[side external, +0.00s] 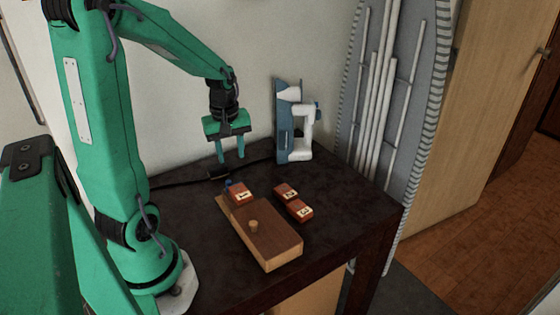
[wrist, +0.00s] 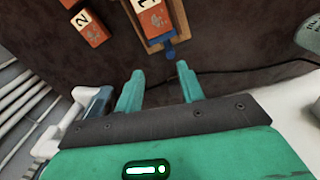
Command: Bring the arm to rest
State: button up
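My green gripper (side external: 231,157) hangs pointing down above the back of the dark table (side external: 345,205), behind the wooden box. Its two fingers are apart with nothing between them; the wrist view shows the same open gap (wrist: 160,77). The fingertips are clear of the box and the blocks.
A wooden box (side external: 268,238) with a round peg (side external: 253,226) carries a red block marked 1 (side external: 240,195) at its blue-knobbed end. Two red blocks (side external: 286,192) (side external: 300,210) lie beside it. An iron (side external: 284,125) stands upright at the back, near my gripper. A dark cable (wrist: 235,71) crosses behind.

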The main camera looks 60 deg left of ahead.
jog(key=s+d+r+m+t, duration=0.2)
jog(key=d+r+m, duration=0.3)
jog(key=d+m, duration=0.3)
jog(key=s+d+r+m+t, duration=0.3)
jog(key=d+r+m, duration=0.3)
jog(key=d+m, duration=0.2)
jog(key=shift+s+d+r, duration=0.15)
jog(key=shift+d+r, duration=0.15)
jog(key=shift+d, duration=0.65)
